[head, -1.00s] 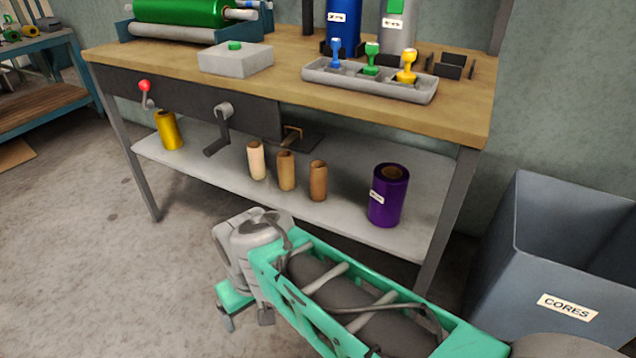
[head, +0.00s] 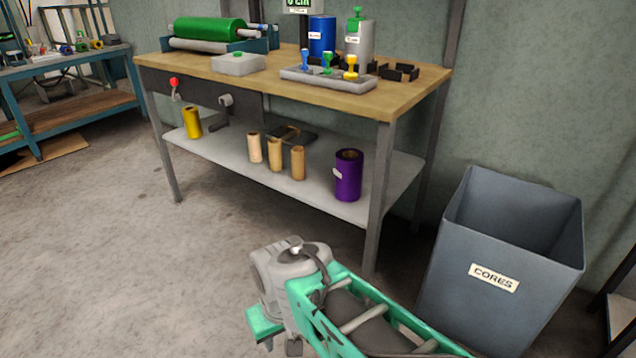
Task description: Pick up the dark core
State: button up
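Three cardboard cores stand upright in a row on the lower grey shelf of the workbench. The right one (head: 297,163) looked the darkest in the earlier view; the shades now look close. The middle core (head: 275,155) and the pale left core (head: 255,148) stand beside it. My arm, teal and grey, reaches in from the bottom edge. The end of my arm with my gripper (head: 280,343) is low in the picture, in front of the bench and well apart from the cores. Its fingers are not clear, and I see nothing held.
A purple roll (head: 348,178) stands right of the cores, and a yellow roll (head: 192,123) to their left. The wooden bench top (head: 405,90) overhangs the shelf (head: 320,197). A bench leg (head: 376,200) and a grey CORES bin (head: 480,300) stand at right.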

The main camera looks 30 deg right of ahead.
aim_at(298, 158)
jog(key=u, duration=0.9)
jog(key=i, duration=1.9)
jog(key=z, duration=1.45)
jog(key=i, duration=0.75)
jog(key=z, duration=0.05)
